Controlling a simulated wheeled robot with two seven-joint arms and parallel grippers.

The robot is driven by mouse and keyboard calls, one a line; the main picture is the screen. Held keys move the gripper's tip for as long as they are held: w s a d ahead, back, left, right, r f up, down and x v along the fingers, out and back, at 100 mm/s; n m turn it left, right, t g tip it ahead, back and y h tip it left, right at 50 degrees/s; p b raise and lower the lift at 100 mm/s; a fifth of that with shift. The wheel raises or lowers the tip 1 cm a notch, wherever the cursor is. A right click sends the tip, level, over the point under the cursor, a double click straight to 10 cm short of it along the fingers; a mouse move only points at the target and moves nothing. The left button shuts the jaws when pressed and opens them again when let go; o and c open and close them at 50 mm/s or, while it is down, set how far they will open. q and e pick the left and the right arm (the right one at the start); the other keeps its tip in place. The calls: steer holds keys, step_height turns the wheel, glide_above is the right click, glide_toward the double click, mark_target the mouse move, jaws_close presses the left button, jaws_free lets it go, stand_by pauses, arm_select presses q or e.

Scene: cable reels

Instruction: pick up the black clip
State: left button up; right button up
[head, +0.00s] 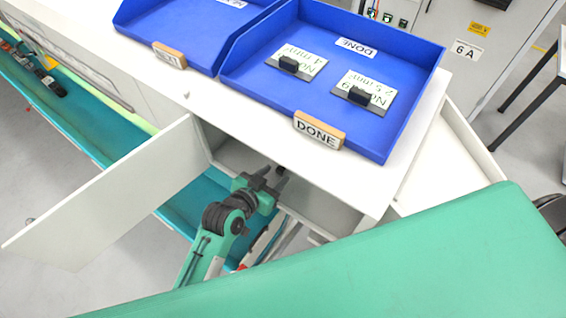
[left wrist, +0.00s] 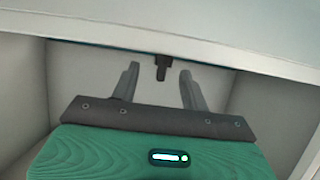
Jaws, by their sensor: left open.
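A small black clip (left wrist: 162,66) hangs at the front edge inside an open white cabinet (left wrist: 100,65). In the left wrist view it lies ahead, between the two finger lines of my left gripper (left wrist: 160,72). The fingers are apart, with clear space on both sides of the clip. In the head view my left gripper (head: 272,179) reaches into the cabinet opening, and a small dark piece, seemingly this clip (head: 281,170), shows by its fingertips. I cannot tell how far the fingertips reach past it. My right gripper is not in view.
A white cabinet door (head: 110,200) stands open to the left of my arm. On the white top (head: 235,125) sit blue trays; the right one (head: 395,60) holds two cards with black clips (head: 289,64). A wooden DONE block (head: 319,133) stands at its front.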

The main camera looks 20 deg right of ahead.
mark_target(281, 168)
arm_select(q)
steer(key=x, duration=0.1)
steer(key=p+x, duration=0.1)
steer(key=x, duration=0.2)
steer(key=shift+w+r+p, duration=0.3)
steer(key=shift+r+p, duration=0.05)
steer(key=shift+p, duration=0.05)
steer(key=shift+w+d+f, duration=0.2)
steer(key=shift+d, duration=0.05)
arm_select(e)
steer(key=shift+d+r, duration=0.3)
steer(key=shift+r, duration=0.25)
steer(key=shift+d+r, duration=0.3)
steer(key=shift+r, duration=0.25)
arm_select(q)
jaws_close()
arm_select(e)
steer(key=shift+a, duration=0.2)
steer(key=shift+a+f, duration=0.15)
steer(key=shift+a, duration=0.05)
